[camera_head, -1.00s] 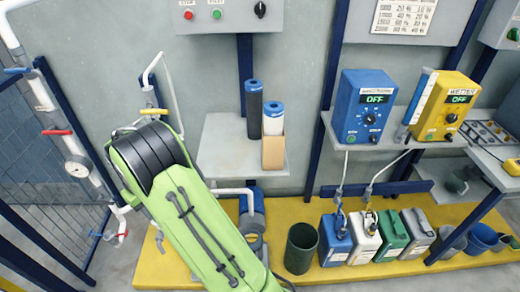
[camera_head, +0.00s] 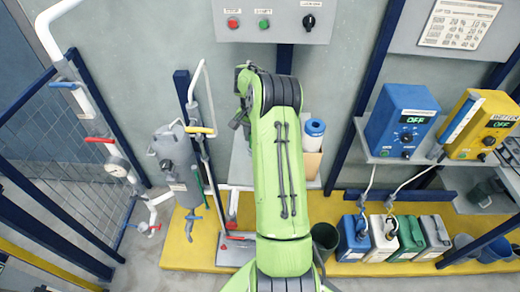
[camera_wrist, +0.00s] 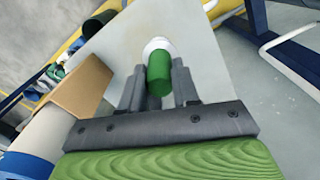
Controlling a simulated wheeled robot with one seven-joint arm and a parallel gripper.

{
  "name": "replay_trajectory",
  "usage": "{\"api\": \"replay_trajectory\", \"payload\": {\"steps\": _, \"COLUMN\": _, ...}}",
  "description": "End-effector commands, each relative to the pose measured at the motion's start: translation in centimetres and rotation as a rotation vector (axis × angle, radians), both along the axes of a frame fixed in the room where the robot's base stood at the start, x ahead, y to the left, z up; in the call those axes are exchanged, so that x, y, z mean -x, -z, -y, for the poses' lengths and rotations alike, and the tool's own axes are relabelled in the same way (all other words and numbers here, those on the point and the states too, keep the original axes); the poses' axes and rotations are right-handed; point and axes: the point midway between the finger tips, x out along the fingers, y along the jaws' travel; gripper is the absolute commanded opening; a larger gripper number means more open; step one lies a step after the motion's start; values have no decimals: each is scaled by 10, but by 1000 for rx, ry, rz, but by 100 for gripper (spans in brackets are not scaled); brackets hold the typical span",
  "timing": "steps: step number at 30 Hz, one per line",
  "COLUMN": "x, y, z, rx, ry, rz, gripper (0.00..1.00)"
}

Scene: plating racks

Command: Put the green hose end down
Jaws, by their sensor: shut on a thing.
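The green hose end (camera_wrist: 159,74), a short green cylinder with a white part at its far end, is between my gripper's fingers in the wrist view. My gripper (camera_wrist: 158,92) is shut on it. A pale grey shelf (camera_wrist: 207,60) lies behind and below the hose end. I cannot tell whether the hose end touches the shelf. In the head view my green arm reaches over the shelf and hides the gripper and the hose end.
A cardboard box (camera_wrist: 82,86) and a white and blue roll (camera_wrist: 38,135) stand close on the left in the wrist view. In the head view a grey filter vessel (camera_head: 176,165) hangs left of my arm. Several canisters (camera_head: 410,236) stand on the yellow platform at right.

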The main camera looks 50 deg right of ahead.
Motion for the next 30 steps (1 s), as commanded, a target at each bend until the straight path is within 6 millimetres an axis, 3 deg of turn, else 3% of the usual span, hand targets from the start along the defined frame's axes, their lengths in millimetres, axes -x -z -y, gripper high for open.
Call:
{"api": "replay_trajectory", "payload": {"steps": 1, "x": 2, "y": 18, "z": -1, "rx": -6, "ry": 0, "rz": -5, "gripper": 0}}
{"api": "replay_trajectory", "payload": {"steps": 3, "x": 2, "y": 34, "z": -1, "rx": -5, "ry": -1, "rz": -5, "gripper": 0}}
{"api": "replay_trajectory", "payload": {"steps": 12, "x": 1, "y": 80, "z": -1, "rx": -4, "ry": -4, "rz": -4, "gripper": 0}}
{"api": "replay_trajectory", "payload": {"steps": 23, "x": 0, "y": 89, "z": -1, "rx": 0, "ry": -6, "rz": -1, "gripper": 0}}
{"api": "replay_trajectory", "payload": {"steps": 24, "x": 0, "y": 90, "z": -1, "rx": 0, "ry": -6, "rz": -2, "gripper": 32}}
{"api": "replay_trajectory", "payload": {"steps": 29, "x": 0, "y": 89, "z": -1, "rx": 0, "ry": -6, "rz": -2, "gripper": 56}}
{"api": "replay_trajectory", "payload": {"steps": 30, "x": 0, "y": 89, "z": -1, "rx": 0, "ry": -6, "rz": -2, "gripper": 56}}
